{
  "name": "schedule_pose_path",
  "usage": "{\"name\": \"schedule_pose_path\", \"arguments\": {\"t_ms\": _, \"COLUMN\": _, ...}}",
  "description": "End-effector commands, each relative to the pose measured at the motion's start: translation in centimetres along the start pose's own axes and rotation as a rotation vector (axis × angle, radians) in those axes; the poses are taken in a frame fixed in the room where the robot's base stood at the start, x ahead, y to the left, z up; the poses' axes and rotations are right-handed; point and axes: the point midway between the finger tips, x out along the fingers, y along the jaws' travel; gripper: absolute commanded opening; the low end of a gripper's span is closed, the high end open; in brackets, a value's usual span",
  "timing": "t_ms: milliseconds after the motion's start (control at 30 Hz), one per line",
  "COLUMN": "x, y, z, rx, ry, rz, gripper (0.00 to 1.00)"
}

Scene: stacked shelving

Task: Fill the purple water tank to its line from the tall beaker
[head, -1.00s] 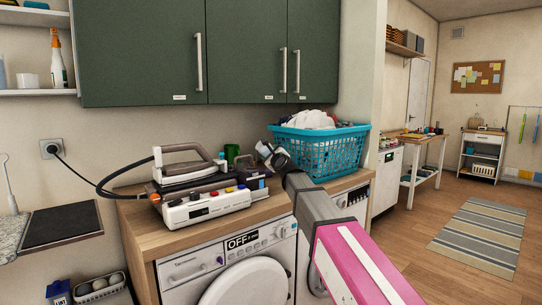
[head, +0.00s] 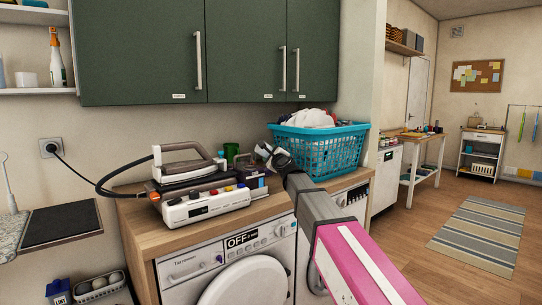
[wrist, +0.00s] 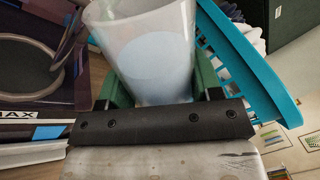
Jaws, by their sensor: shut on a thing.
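The purple water tank (head: 254,183) sits on the wooden counter at the right end of the steam iron station. In the wrist view the tank (wrist: 85,62) is at the left, with a ring-shaped opening and a "MAX" label near its lower edge. My gripper (wrist: 155,95) is shut on the translucent tall beaker (wrist: 125,28), which holds pale blue liquid. The beaker is beside the tank in the wrist view. In the head view my gripper (head: 272,155) is just above and right of the tank. No stream of liquid shows, and the tank's level cannot be read.
The iron (head: 182,163) rests on its white base (head: 205,206) left of the tank. A turquoise laundry basket (head: 335,152) stands close on the right. A green container (head: 231,152) is behind the tank. Green cupboards (head: 140,50) hang above the counter (head: 140,232).

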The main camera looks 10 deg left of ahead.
Motion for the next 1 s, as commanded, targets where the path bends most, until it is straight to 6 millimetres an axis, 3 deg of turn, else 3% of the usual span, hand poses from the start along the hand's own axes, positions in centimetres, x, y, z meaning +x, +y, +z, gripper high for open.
{"name": "schedule_pose_path", "arguments": {"t_ms": 1000, "x": 0.02, "y": -0.08, "z": -0.07, "rx": -0.170, "ry": -0.022, "rz": 0.000, "gripper": 0.24}}
